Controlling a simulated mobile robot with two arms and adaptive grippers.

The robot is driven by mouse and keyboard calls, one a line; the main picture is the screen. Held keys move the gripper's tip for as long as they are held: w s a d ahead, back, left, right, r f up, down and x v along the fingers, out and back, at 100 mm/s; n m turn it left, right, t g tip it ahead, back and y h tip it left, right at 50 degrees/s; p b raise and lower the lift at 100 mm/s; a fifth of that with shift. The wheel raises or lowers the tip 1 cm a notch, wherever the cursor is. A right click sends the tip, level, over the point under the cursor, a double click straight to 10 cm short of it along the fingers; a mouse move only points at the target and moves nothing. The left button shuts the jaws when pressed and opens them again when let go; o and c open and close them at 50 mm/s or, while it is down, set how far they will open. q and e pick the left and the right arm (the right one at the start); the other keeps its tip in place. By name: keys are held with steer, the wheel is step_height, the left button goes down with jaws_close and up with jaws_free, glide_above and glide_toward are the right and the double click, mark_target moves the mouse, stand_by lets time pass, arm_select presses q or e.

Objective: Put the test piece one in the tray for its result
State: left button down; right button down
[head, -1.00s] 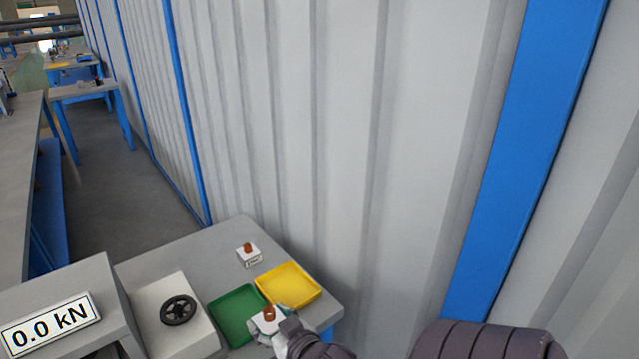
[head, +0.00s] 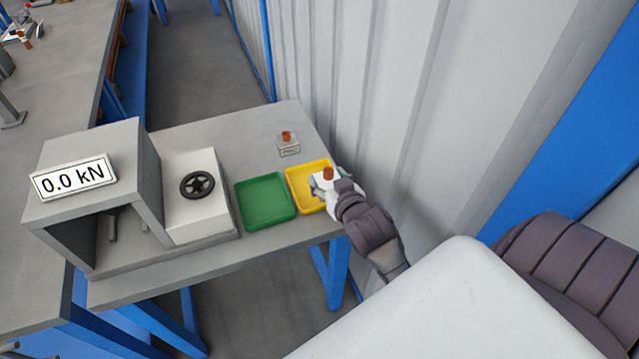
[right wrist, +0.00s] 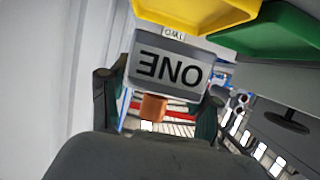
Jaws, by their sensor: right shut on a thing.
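Test piece one (head: 327,175) is a pale block with a copper-coloured knob; its ONE label shows inverted in the right wrist view (right wrist: 170,68). My right gripper (head: 322,184) is shut on it, at the right side of the yellow tray (head: 294,183). In the right wrist view the piece looks apart from the yellow tray (right wrist: 195,14); its exact height is hard to tell. The green tray (head: 265,201) lies left of the yellow one, empty. My left gripper is out of view.
A second block (head: 288,146) with a copper knob stands behind the yellow tray. The testing machine (head: 95,190) with a black handwheel (head: 197,185) and a 0.0 kN display (head: 73,177) stands left. The corrugated wall (head: 400,100) is close on the right.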

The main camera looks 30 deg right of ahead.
mark_target(319, 174)
steer(key=x, duration=0.4)
steer(key=shift+w+a+f, duration=0.3)
steer(key=shift+a+f, duration=0.05)
steer(key=shift+f, duration=2)
steer(key=shift+f, duration=0.1)
steer(key=shift+c, duration=1.2)
jaws_free()
steer(key=shift+s+f, duration=0.15)
steer(key=shift+f, duration=0.05)
steer(key=shift+r, duration=0.2)
steer(key=v, duration=1.2)
